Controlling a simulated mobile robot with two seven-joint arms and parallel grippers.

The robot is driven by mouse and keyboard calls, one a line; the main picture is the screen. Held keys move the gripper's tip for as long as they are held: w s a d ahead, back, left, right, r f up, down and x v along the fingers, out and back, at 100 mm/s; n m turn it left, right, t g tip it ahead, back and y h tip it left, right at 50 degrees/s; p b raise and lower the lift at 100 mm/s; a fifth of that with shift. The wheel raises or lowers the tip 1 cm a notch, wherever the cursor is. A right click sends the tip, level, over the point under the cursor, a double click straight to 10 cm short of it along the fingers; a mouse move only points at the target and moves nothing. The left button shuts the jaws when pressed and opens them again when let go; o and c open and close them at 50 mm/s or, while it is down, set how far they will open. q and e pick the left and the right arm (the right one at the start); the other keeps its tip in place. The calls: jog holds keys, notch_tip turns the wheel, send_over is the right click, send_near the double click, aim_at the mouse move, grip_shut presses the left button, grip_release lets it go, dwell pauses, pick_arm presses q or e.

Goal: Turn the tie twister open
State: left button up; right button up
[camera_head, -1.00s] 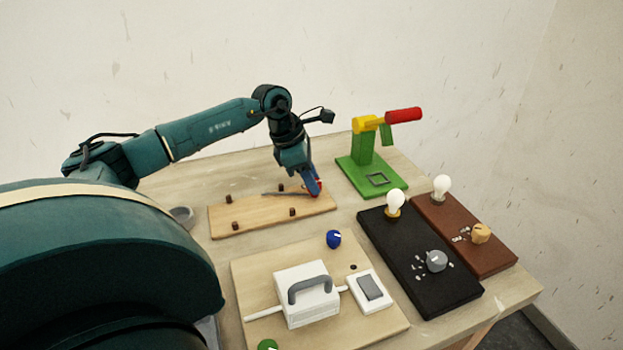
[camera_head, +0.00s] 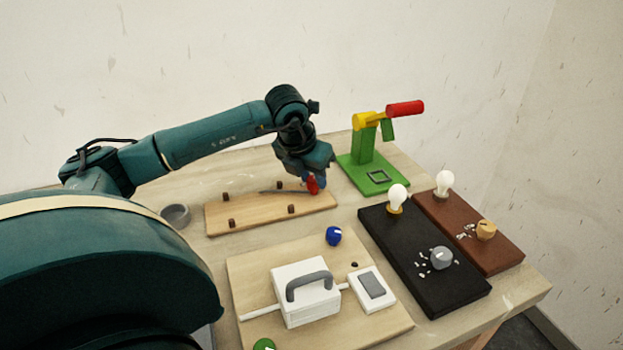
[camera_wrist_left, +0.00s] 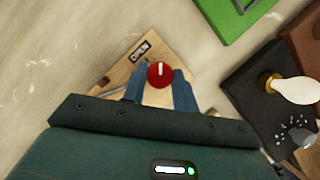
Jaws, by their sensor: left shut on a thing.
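The tie twister is a red round knob with a white pointer line (camera_wrist_left: 160,74), on a wooden board (camera_head: 252,221) with several dark pegs and a grey cable (camera_head: 275,191). An OPEN label (camera_wrist_left: 139,50) lies beside the knob, up and left of it in the left wrist view. The white line points roughly to the top of that view, not straight at the label. My left gripper (camera_wrist_left: 162,82) has its blue fingers on both sides of the knob and is shut on it. In the head view the knob (camera_head: 313,184) is partly hidden by my gripper. My right gripper is not in view.
A green stand with a red-handled crank (camera_head: 364,147) is just right of the board. A black board (camera_head: 400,245) and a brown board (camera_head: 480,250) carry bulbs and dials. In front are a white box (camera_head: 305,300) and a blue knob (camera_head: 334,236).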

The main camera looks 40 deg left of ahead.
pick_arm(q)
jog(key=n+y, duration=0.1)
jog(key=n, duration=0.2)
jog(key=shift+d+n+g+b, duration=0.15)
jog(key=shift+n+g+b, duration=0.15)
jog(key=shift+n+b, duration=0.1)
jog(key=n+y, duration=0.1)
jog(key=n, duration=0.1)
jog(key=n+g, duration=0.1)
jog(key=n, duration=0.1)
jog(key=shift+w+d+n+y, duration=0.1)
jog(key=shift+n+y, duration=0.2)
jog(key=shift+y, duration=0.1)
jog(key=o, duration=1)
jog(key=shift+c, duration=0.2)
